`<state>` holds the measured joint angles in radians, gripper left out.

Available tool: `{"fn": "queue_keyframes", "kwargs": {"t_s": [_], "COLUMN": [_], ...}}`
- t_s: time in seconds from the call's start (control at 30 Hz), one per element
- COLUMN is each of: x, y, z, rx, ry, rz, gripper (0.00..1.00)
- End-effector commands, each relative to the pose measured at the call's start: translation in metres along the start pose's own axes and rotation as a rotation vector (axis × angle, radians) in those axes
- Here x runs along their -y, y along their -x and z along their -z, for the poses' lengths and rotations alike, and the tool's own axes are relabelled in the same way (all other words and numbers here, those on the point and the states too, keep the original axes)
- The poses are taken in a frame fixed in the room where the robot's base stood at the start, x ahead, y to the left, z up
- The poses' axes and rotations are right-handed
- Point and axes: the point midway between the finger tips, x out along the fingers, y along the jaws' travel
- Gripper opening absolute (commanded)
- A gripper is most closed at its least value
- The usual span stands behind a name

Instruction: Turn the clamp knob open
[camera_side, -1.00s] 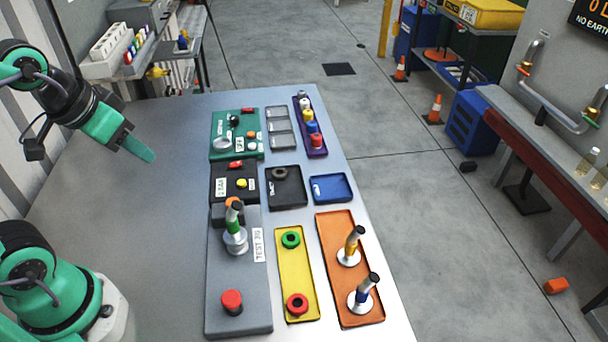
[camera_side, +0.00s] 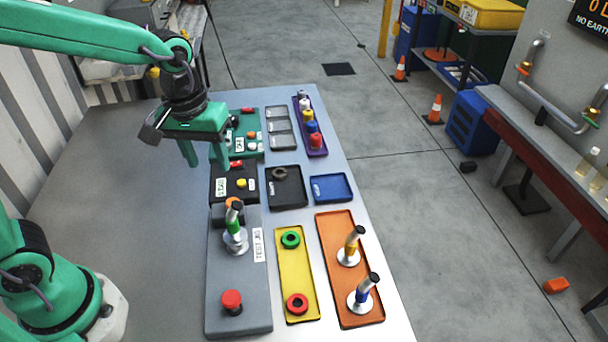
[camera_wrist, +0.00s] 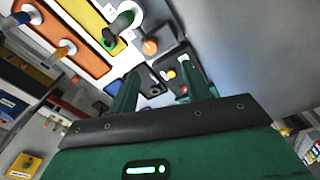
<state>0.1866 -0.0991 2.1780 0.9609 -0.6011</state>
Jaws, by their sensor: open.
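An orange knob (camera_side: 231,201), apparently the clamp knob, is on a dark block at the far end of the grey test jig (camera_side: 216,270). A green-banded nozzle (camera_side: 235,228) stands on the jig in front of it and partly hides it. The orange knob also shows in the wrist view (camera_wrist: 150,47), just beyond my fingertips. My gripper (camera_side: 207,164) is open and empty, pointing down, above and left of the black panel (camera_side: 222,186) and apart from the knob. Both fingers show in the wrist view (camera_wrist: 160,82). Which way the knob is turned cannot be told.
A red button (camera_side: 232,301) is at the jig's near end. Right of it are a yellow tray (camera_side: 296,263) with green and red rings and an orange tray (camera_side: 330,228) with two nozzles. A green panel (camera_side: 261,127) lies beyond. The table's left side is clear.

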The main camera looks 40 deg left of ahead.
Motion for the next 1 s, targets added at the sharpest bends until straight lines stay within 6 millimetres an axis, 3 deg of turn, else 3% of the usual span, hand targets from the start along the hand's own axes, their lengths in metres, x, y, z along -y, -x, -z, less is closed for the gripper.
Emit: {"fn": "queue_keyframes", "kwargs": {"t_s": [0.3, 0.73, 1.0], "x": [-0.024, -0.026, -0.024], "y": [-0.031, -0.039, -0.063], "z": [0.007, 0.007, 0.004], "rx": [0.075, 0.082, 0.084], "ry": [0.097, 0.110, 0.109], "rz": [0.056, 0.063, 0.065], "gripper": [0.48, 0.48, 0.48]}}
